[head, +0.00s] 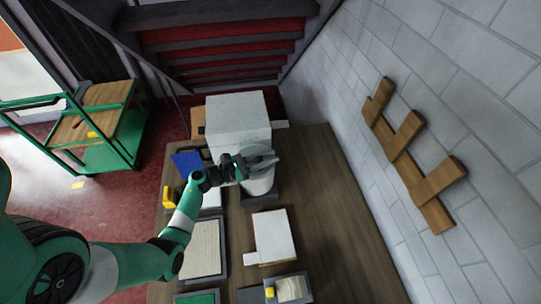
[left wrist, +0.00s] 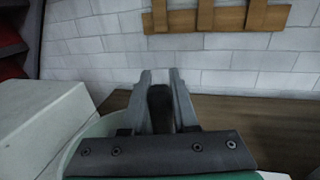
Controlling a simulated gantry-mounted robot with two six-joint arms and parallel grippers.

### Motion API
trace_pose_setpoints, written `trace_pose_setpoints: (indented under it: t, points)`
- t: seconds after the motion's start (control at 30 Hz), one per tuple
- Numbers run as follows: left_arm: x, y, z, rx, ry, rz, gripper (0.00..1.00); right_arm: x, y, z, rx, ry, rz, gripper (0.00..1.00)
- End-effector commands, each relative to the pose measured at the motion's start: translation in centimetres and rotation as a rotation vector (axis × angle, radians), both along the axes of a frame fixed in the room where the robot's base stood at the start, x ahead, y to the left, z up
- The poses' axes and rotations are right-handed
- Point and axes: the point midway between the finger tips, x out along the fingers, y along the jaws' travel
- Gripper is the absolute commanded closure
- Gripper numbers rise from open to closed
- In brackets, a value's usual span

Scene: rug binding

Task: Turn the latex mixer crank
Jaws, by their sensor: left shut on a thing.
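The latex mixer (head: 262,184) is a pale round pot on a dark base, on the workbench in the middle of the head view. Part of its pale rim (left wrist: 88,137) shows at the lower left of the left wrist view. My left gripper (head: 266,162) is above the pot and covers part of it. In the left wrist view its two grey fingers (left wrist: 160,82) are shut on a dark upright grip, the crank handle (left wrist: 160,108). The rest of the crank is hidden. My right gripper is not in view.
A large white box (head: 238,118) stands just behind the mixer. A white block (head: 273,236) and trays (head: 204,275) lie on the near bench (head: 330,215). A brick wall with a wooden rack (head: 410,160) bounds the right. A green cart (head: 128,135) stands at left.

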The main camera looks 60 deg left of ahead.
Motion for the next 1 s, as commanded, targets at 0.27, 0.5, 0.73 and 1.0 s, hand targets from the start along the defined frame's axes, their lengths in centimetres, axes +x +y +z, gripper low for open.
trace_pose_setpoints:
  t: [0.27, 0.5, 0.73, 1.0]
  points:
    - [-1.4, -0.3, -0.8, 0.005, -0.005, -0.253, 1.00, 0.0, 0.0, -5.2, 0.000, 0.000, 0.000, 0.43]
    - [-2.6, -0.6, -0.8, 0.004, -0.003, -0.434, 1.00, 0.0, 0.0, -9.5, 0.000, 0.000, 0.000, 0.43]
    - [-3.2, -0.6, -0.5, 0.001, -0.002, -0.540, 1.00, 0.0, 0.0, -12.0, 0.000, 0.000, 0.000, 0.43]
    - [-3.6, -0.7, 0.0, 0.000, 0.001, -0.586, 1.00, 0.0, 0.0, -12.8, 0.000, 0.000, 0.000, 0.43]
